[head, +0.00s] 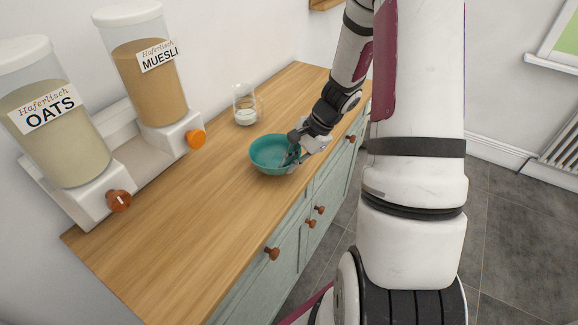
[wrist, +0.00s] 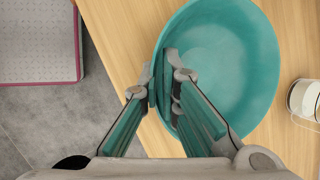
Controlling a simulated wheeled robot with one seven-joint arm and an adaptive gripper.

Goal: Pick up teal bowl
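The teal bowl (head: 268,154) is upright at the right-hand edge of the wooden counter in the head view. I cannot tell whether its base touches the wood. In the wrist view the bowl (wrist: 228,62) fills the upper middle. My gripper (head: 296,150) is at the bowl's right side in the head view. In the wrist view my gripper (wrist: 162,84) has one finger outside the rim and one inside. The fingers are close together with the bowl wall between them, and look shut on it. The bowl is empty apart from the finger.
A glass mug (head: 245,106) with white contents stands behind the bowl on the wooden counter (head: 180,235). An oats dispenser (head: 55,130) and a muesli dispenser (head: 145,75) stand along the wall. The counter's front left is clear. Drawer knobs stick out below its edge.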

